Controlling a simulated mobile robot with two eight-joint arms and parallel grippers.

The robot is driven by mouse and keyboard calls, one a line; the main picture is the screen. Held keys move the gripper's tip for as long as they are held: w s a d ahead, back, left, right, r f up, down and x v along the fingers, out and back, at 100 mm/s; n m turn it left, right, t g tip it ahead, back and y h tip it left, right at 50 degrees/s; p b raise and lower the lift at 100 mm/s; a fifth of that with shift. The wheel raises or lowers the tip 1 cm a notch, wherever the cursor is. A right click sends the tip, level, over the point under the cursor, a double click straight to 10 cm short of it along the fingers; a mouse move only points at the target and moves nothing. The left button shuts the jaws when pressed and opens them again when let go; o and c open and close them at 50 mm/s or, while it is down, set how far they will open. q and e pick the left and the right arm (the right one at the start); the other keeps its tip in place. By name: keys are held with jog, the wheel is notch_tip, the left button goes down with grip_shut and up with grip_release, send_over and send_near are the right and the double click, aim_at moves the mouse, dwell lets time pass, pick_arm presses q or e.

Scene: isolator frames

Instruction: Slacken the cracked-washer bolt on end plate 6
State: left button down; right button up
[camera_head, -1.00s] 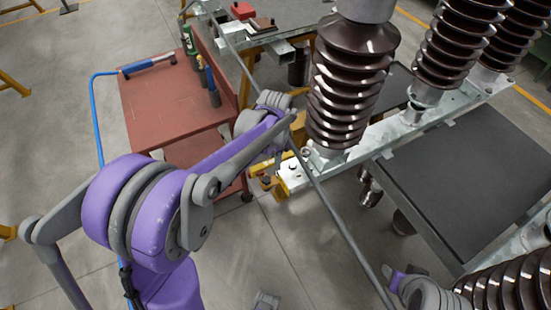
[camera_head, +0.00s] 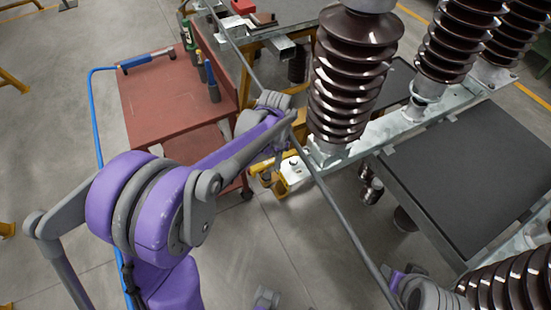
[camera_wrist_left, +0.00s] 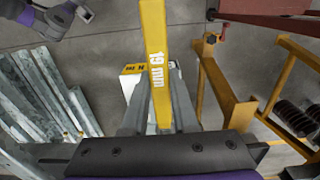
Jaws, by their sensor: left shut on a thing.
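My left arm reaches to the middle of the head view, its wrist (camera_head: 268,112) over the yellow and white part (camera_head: 292,172) below the nearest brown insulator. In the left wrist view my left gripper (camera_wrist_left: 158,112) is shut on a yellow spanner (camera_wrist_left: 156,50) marked 19 MM, which runs away from me between the grey fingers. A white and yellow block (camera_wrist_left: 133,69) shows behind it. I cannot make out the cracked-washer bolt or an end plate number. Part of my right arm (camera_head: 410,285) shows at lower right; its fingers are unclear.
A red-brown trolley (camera_head: 150,105) with bottles and a blue-hosed tool stands left. A brown ribbed insulator (camera_head: 350,85) rises near the wrist. A dark platform (camera_head: 470,170) lies right. A long grey rod (camera_head: 340,220) crosses diagonally.

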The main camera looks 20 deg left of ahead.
pick_arm(q)
jog(key=shift+f+b, duration=0.8)
jog(key=shift+f, duration=0.35)
dwell(0.5)
jog(key=d+n, duration=0.1)
jog(key=s+d+n, duration=0.1)
jog(key=d+n, duration=0.1)
jog(key=s+d+n, duration=0.1)
jog(key=n, duration=0.1)
jog(key=shift+d, duration=0.35)
jog(key=d+n, duration=0.3)
jog(key=shift+s+n+b, duration=0.15)
jog(key=shift+n+b, duration=0.15)
jog(key=d+n, duration=0.3)
jog(key=shift+w+d+n, duration=0.1)
jog(key=shift+w+n, duration=0.2)
jog(key=shift+w, duration=0.1)
